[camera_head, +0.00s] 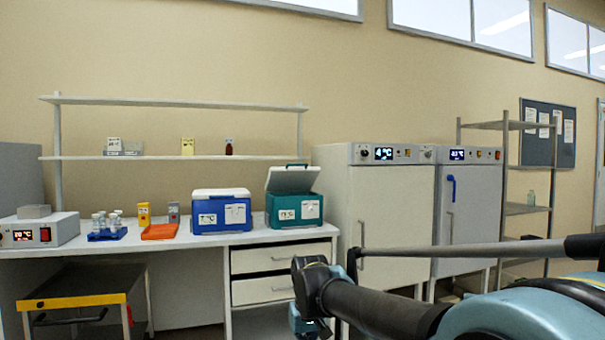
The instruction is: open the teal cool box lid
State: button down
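The teal cool box (293,210) stands at the right end of the white bench. Its pale lid (292,180) is tilted up at the back, with a clear gap above the box's front edge. A teal handle shows above the lid, and white labels are on the box's front. My arm reaches in from the lower right and its end hangs in front of the bench, well below and apart from the cool box. My gripper (303,321) is partly cut off by the bottom edge, and its fingers cannot be made out.
A blue cool box (221,212) with a white lid stands left of the teal one. A white cabinet (388,205) stands close on the right. Drawers (262,260) are under the bench. A shelf (180,157) runs above. A yellow-edged cart (75,300) is at lower left.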

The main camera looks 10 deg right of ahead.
aim_at(286, 179)
jog(key=k, duration=0.25)
jog(key=z, duration=1.3)
jog(key=i, duration=1.3)
jog(key=u, duration=1.45)
